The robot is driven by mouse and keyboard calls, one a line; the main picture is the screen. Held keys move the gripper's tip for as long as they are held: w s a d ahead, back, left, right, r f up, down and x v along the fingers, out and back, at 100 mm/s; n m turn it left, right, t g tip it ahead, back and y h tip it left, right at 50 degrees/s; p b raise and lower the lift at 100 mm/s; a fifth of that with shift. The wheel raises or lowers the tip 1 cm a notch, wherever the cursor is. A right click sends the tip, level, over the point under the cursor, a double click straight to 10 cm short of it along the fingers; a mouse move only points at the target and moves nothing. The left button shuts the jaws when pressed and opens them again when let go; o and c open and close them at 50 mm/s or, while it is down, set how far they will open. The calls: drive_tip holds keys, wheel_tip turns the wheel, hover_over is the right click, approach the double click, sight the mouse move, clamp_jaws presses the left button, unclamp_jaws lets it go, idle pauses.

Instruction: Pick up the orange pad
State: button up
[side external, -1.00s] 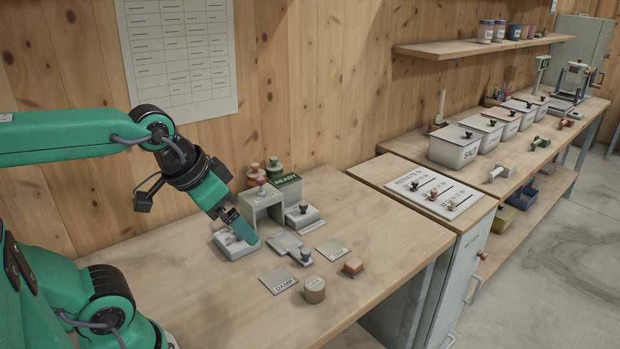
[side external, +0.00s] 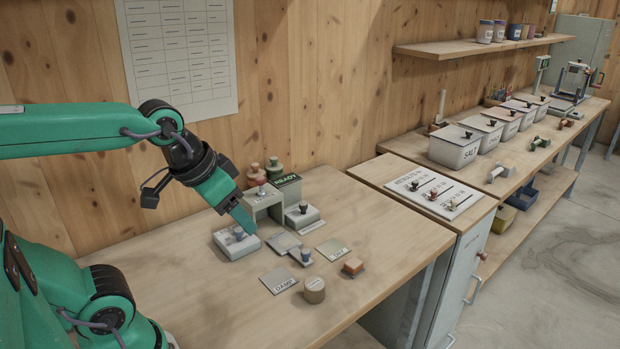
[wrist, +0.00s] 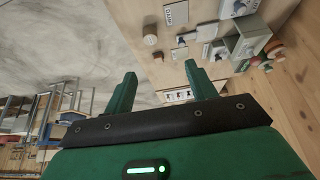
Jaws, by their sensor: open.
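The orange pad (side external: 353,267) is a small block with orange sides and a paler top. It lies on the wooden bench near the front edge, right of the round beige pot (side external: 314,290). In the wrist view a small brownish block (wrist: 158,57) beside the pot looks like the same pad.
Flat plates, one marked DAMP (side external: 279,280), lie left of and behind the pad. A dark-knobbed blue piece (side external: 306,257) stands among them. A grey stand (side external: 262,203) with a READY sign is behind. The bench front is mostly clear.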

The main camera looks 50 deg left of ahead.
drive_tip(key=w+g, duration=0.1)
drive_tip(key=w, duration=0.6)
drive_tip(key=n+g, duration=0.1)
drive_tip(key=g, duration=0.3)
hover_over(354, 261)
wheel_tip(354, 261, down, 16)
drive_tip(key=shift+s+a+r, duration=0.1)
drive_tip(key=shift+r, duration=0.05)
drive_tip(key=shift+f, duration=0.3)
drive_tip(key=shift+f, duration=0.1)
drive_tip(key=shift+f, duration=1.2)
drive_tip(key=shift+f, duration=0.1)
